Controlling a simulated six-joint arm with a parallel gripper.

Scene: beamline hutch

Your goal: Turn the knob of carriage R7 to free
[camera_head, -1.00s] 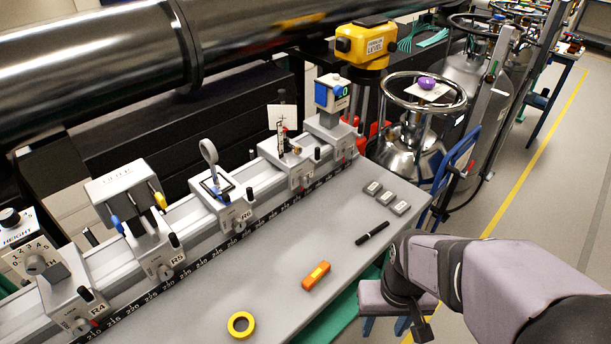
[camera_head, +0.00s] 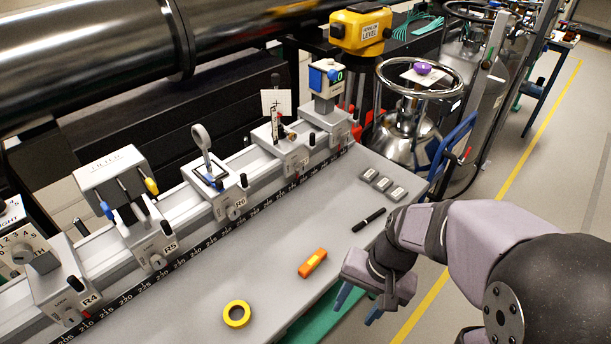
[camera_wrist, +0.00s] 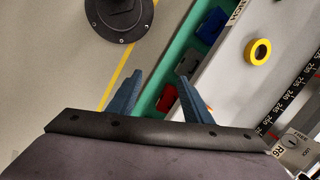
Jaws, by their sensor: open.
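Carriage R7 (camera_head: 289,158) looks to be the grey block just right of carriage R6 (camera_head: 222,195) on the rail. It bears a small upright holder with a white card behind it. Its front knob (camera_head: 300,165) is too small to read its setting, and its label is not legible. My gripper (camera_head: 356,308) is at the bench's front edge, right of the orange tool, well away from R7. Its two blue fingers are apart and empty, as the wrist view also shows (camera_wrist: 160,76). In the wrist view only R6 (camera_wrist: 292,150) shows, at the lower right corner.
Carriage R5 (camera_head: 140,230) and carriage R4 (camera_head: 65,290) stand to the left. On the bench top (camera_head: 270,225) lie yellow tape (camera_head: 237,314), an orange tool (camera_head: 312,263), a black pen (camera_head: 368,220) and several small grey blocks (camera_head: 382,184). The bench is clear before R6 and R7.

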